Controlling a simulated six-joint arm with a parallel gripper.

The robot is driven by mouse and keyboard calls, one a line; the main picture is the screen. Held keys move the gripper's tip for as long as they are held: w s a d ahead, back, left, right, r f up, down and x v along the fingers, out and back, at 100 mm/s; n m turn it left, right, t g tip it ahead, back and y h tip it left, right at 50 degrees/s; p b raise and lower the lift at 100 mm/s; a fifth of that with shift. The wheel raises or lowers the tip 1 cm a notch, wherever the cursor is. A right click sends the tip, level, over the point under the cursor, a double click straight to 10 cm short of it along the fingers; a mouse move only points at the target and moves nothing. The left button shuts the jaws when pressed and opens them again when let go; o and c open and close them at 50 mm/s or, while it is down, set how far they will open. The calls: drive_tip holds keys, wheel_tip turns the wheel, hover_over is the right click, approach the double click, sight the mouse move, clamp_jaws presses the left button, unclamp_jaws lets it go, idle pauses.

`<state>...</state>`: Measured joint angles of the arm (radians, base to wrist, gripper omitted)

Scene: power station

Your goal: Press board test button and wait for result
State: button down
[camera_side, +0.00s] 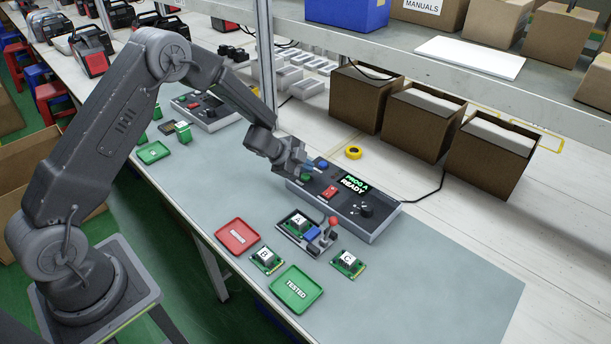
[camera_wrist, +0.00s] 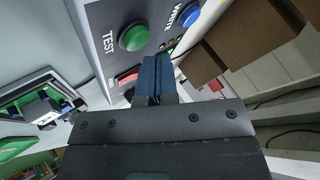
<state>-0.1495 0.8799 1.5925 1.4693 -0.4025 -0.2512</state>
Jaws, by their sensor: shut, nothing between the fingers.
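The control box (camera_side: 372,229) stands on the grey mat, and its display (camera_side: 353,183) reads "PROG A READY". In the wrist view the green button (camera_wrist: 133,38) marked TEST lies just beyond my fingertips, with a blue button (camera_wrist: 190,15) to its right and a red one (camera_wrist: 127,77) partly hidden below. My gripper (camera_wrist: 155,72) is shut and empty, its blue fingers close to the box's panel. In the side view my gripper (camera_side: 307,168) is over the box's left end, and contact with the button cannot be told. Board A (camera_side: 298,221) sits in the fixture (camera_side: 309,238) with the red-knobbed lever (camera_side: 333,221).
Board B (camera_side: 266,260) and board C (camera_side: 347,263) lie on the mat. A red tray (camera_side: 237,249) and a green TESTED tray (camera_side: 278,290) lie near the front edge. A yellow tape roll (camera_side: 354,152) and brown boxes (camera_side: 410,120) stand behind the control box. The mat's right end is clear.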

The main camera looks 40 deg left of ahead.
sight(305, 177)
drive_tip(key=shift+f, duration=0.25)
drive_tip(key=shift+f, duration=0.45)
idle(0.8)
drive_tip(key=shift+r, duration=0.85)
drive_tip(key=shift+r, duration=0.1)
drive_tip(key=shift+r, duration=2.4)
